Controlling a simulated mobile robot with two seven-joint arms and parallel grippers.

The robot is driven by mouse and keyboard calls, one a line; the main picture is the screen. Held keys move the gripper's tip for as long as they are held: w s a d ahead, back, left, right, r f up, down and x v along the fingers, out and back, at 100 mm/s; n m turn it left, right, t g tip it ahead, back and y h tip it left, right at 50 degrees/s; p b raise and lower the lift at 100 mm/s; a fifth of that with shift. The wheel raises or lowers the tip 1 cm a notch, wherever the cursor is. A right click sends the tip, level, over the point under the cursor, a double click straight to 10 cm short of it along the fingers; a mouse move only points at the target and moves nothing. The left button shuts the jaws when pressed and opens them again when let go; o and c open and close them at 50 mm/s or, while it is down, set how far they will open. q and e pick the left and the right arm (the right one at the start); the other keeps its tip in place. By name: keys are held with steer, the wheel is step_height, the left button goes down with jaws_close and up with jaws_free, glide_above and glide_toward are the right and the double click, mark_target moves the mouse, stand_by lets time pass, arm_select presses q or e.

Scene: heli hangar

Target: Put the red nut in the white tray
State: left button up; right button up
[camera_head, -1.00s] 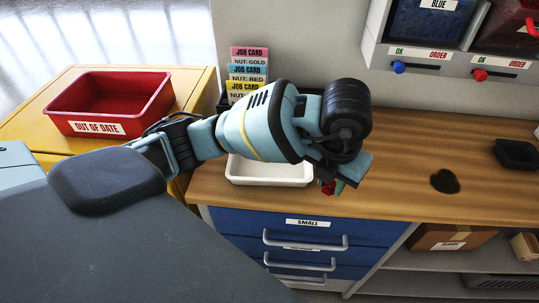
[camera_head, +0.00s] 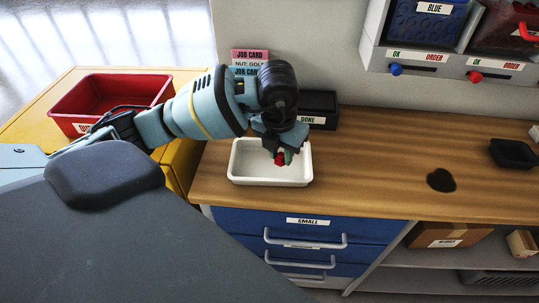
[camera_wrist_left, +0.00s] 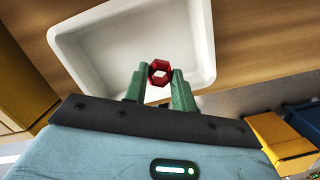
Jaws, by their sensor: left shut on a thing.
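The red nut (camera_head: 280,158) is a small hexagonal ring held between the fingertips of my left gripper (camera_head: 284,155). In the left wrist view the nut (camera_wrist_left: 159,72) sits between the two green fingers of the left gripper (camera_wrist_left: 160,78), with its hole showing. The white tray (camera_head: 240,172) stands on the wooden counter, and the gripper with the nut is over its right part. In the left wrist view the tray (camera_wrist_left: 95,50) lies behind the nut. The exact height of the nut above the tray floor is hard to tell. My right gripper is not in view.
A black "DONE" box (camera_head: 322,122) stands behind the tray to the right. A red bin (camera_head: 80,103) sits on the yellow cabinet at left. Job cards (camera_head: 249,55) stand at the back, partly hidden by my arm. The counter right of the tray is mostly clear.

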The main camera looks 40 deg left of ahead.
mark_target(271, 166)
arm_select(q)
steer(key=shift+w+a+f, duration=0.1)
steer(key=shift+a, duration=1)
steer(key=shift+a+f, duration=0.25)
steer(key=shift+f, duration=0.65)
steer(key=shift+a+f, duration=0.2)
steer(key=shift+f, duration=0.7)
steer(key=shift+f, duration=0.1)
steer(key=shift+f, duration=0.1)
steer(key=o, duration=0.9)
steer(key=shift+o, duration=0.2)
step_height(271, 166, up, 12)
steer(key=s+p, duration=0.1)
steer(key=shift+s+r, duration=0.2)
steer(key=shift+s, duration=0.05)
